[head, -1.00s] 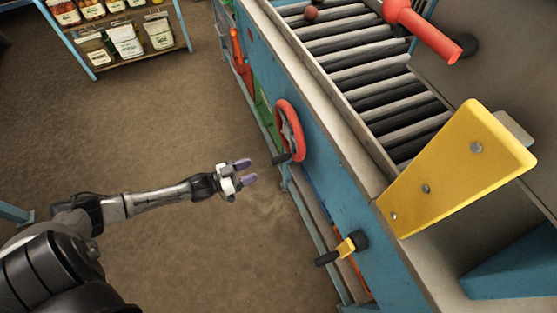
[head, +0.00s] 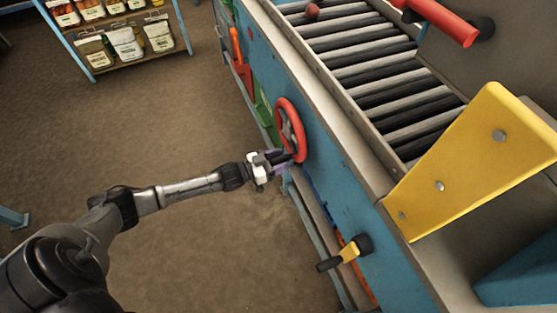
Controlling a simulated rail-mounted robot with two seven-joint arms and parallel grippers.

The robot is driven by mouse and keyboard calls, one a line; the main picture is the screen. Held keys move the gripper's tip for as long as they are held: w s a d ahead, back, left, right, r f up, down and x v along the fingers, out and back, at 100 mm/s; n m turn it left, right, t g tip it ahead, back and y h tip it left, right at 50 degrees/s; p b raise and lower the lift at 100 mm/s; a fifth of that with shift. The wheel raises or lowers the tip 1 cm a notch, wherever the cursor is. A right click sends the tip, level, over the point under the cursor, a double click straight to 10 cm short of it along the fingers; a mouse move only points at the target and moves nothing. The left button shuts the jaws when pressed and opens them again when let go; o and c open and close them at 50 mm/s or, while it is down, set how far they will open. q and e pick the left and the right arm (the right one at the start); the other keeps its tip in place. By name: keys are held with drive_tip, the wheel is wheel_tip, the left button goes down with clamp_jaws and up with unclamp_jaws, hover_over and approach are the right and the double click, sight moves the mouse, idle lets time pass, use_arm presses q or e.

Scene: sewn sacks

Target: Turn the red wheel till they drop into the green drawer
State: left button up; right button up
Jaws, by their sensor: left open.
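The red wheel (head: 301,135) is mounted upright on the blue side panel of the machine, with a dark crank handle at its lower edge. My left gripper (head: 284,162) is open at that handle, its purple fingertips beside or around it; I cannot tell whether they touch it. The green drawer (head: 264,108) sits low on the machine's side, just beyond the wheel; its inside is hidden. My right gripper is out of view.
A yellow plate (head: 470,165) and a red handle (head: 445,22) stick out above the conveyor. A yellow-and-black crank (head: 347,254) juts from the panel below the wheel. A red bin (head: 242,75) is beyond the green drawer. A shelf with goods (head: 120,45) stands far left; floor between is clear.

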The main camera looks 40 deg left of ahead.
use_arm(q)
drive_tip(key=shift+c, duration=0.3)
clamp_jaws()
drive_tip(key=shift+a, duration=0.1)
